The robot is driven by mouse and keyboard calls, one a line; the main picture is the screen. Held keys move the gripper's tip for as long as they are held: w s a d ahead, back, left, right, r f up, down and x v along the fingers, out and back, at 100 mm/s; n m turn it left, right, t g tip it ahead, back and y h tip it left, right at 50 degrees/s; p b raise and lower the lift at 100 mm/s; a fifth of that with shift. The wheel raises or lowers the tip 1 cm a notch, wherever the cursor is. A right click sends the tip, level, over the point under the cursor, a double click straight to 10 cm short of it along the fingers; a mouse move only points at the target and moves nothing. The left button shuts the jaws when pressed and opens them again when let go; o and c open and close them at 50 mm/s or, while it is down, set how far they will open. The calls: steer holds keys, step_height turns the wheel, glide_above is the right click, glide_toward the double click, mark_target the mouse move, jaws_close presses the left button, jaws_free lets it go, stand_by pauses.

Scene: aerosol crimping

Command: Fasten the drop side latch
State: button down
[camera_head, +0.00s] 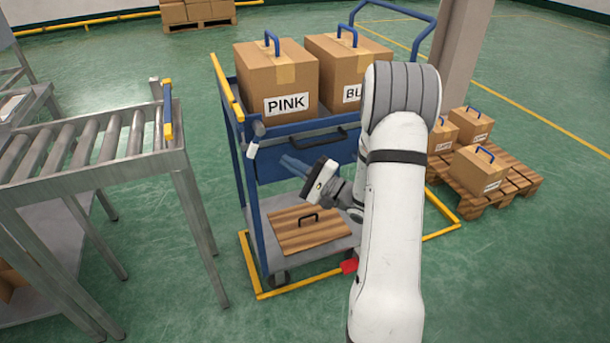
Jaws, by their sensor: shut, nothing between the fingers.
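A blue cart carries a blue front panel (270,168), apparently the drop side, below its top deck. A black handle (318,137) lies along the panel's upper edge. At the panel's upper left corner, on the cart's post, are a grey round knob (258,128) and a small pale piece (252,150); these look like the latch, but its state is too small to tell. My gripper (287,162) is shut and empty, in front of the panel and right of the latch parts. I cannot tell whether its tips touch the panel. My arm hides the panel's right end.
Cartons marked PINK (278,82) and partly hidden BLU (345,65) stand on the deck. A wooden board (290,236) with a handle lies on the lower shelf; a red pedal (349,267) is below. A roller conveyor (80,150) stands left, a pallet (510,182) with cartons right.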

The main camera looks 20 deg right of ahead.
mark_target(255, 139)
steer(key=a, duration=0.1)
steer(key=w+a+r, duration=0.1)
steer(key=a, duration=0.1)
steer(key=a+r, duration=0.1)
steer(key=a, duration=0.1)
steer(key=shift+w+r+b, duration=0.2)
steer(key=shift+w+b, duration=0.1)
steer(key=shift+b, duration=0.05)
steer(key=shift+a, duration=0.15)
steer(key=shift+a+f, duration=0.1)
